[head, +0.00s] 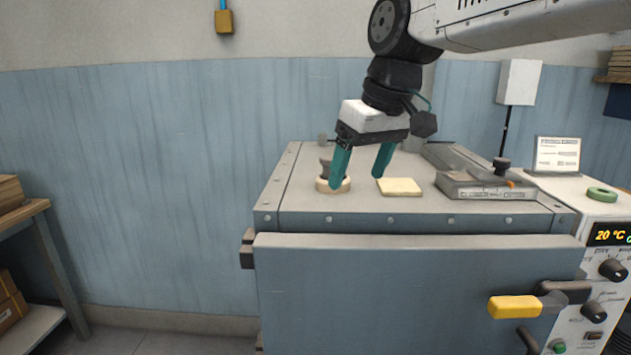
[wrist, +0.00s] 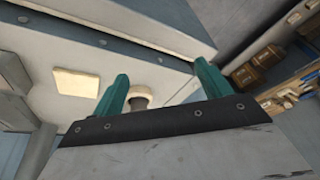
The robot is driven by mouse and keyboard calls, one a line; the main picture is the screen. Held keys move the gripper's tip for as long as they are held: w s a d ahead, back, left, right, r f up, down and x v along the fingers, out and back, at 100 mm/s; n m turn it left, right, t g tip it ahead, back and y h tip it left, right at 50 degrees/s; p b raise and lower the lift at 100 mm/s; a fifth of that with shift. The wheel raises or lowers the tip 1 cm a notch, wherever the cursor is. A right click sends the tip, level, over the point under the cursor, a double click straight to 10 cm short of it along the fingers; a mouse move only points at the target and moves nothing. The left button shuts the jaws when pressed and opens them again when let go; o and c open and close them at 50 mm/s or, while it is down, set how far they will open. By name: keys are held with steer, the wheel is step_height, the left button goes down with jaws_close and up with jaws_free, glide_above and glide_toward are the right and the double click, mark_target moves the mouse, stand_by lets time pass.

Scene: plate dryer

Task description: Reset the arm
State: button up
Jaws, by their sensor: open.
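My gripper (head: 361,172) has two teal fingers spread apart with nothing between them. It hangs over the top of the grey-blue dryer cabinet (head: 300,215), tilted, in the head view. It also shows in the wrist view (wrist: 160,88), with both fingers apart. A round wooden-based piece with a darker top (head: 322,184) stands on the cabinet top, partly hidden behind the left finger. A flat cream square (head: 400,187) lies just right of the fingers. Both also show in the wrist view, the square (wrist: 76,83) at left and the round piece (wrist: 139,98) between the fingers' outlines.
A grey metal fixture with a black knob (head: 485,185) sits on the cabinet top at right. The front door has a yellow handle (head: 514,308). A control panel (head: 606,270) reading 20 °C, a small sign (head: 557,154) and a green ring (head: 602,194) are further right. A shelf (head: 40,255) stands at left.

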steer(key=s+d+f+m+h, duration=0.1)
steer(key=s+d+f+m, duration=0.2)
steer(key=s+d+f, duration=0.4)
steer(key=s+d+f+m+g+h, duration=0.1)
steer(key=s+d+f+m, duration=0.3)
steer(key=s+d+f, duration=0.4)
steer(key=s+d, duration=0.4)
steer(key=s, duration=0.4)
steer(key=shift+s+d+f+h, duration=0.2)
steer(key=shift+s+d+h, duration=0.05)
steer(key=shift+d+h, duration=0.1)
